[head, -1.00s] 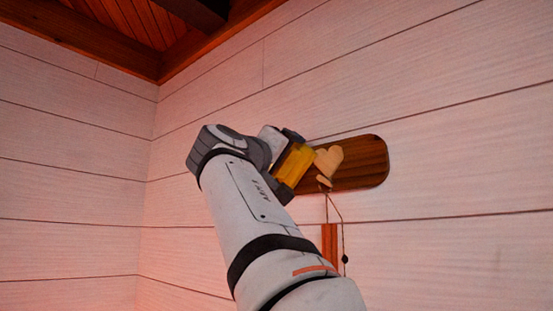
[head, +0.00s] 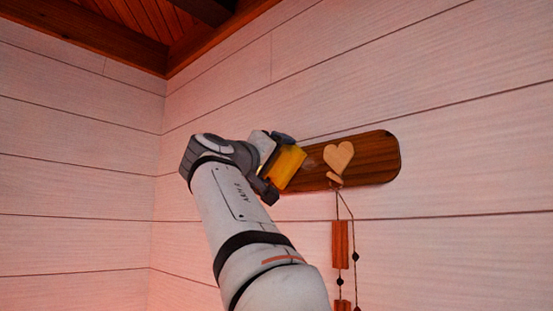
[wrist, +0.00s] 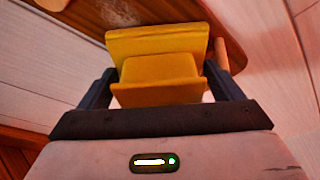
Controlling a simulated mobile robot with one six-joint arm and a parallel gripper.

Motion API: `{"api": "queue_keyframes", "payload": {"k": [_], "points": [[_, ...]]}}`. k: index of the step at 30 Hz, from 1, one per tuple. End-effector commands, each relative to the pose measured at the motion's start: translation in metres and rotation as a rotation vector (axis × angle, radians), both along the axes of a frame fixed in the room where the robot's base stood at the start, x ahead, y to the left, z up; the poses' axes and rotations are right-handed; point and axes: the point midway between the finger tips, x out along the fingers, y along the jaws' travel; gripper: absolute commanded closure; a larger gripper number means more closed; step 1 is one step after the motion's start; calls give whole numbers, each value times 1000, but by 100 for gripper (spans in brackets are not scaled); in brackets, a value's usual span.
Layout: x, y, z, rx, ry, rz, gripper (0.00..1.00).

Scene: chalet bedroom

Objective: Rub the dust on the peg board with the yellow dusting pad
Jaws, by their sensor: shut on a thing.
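The peg board (head: 372,158) is a dark brown wooden plank with rounded ends, fixed on the white wall; its left end is hidden behind my gripper. My gripper (head: 277,166) is shut on the yellow dusting pad (head: 289,168), in front of the board's left part. In the wrist view the pad (wrist: 155,42) sits between both dark fingers, its wide face toward the board (wrist: 185,10). A pale speckled dust patch (wrist: 120,13) shows on the board just beyond the pad's upper edge. I cannot tell whether the pad touches the board.
A light wooden heart (head: 338,158) is mounted on the board right of the pad. A hanging cord with wooden pieces (head: 340,243) drops below it. A wooden peg (wrist: 222,54) shows right of the pad in the wrist view. Bare wall lies above the board.

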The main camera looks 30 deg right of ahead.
Motion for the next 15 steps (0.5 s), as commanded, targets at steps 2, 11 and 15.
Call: {"api": "queue_keyframes", "payload": {"k": [2, 11, 15], "points": [[0, 0, -1, 0, 1, 0, 38], [-8, 23, -1, 1, 0, 4, 38], [-13, 36, -1, 0, 1, 3, 38]]}}
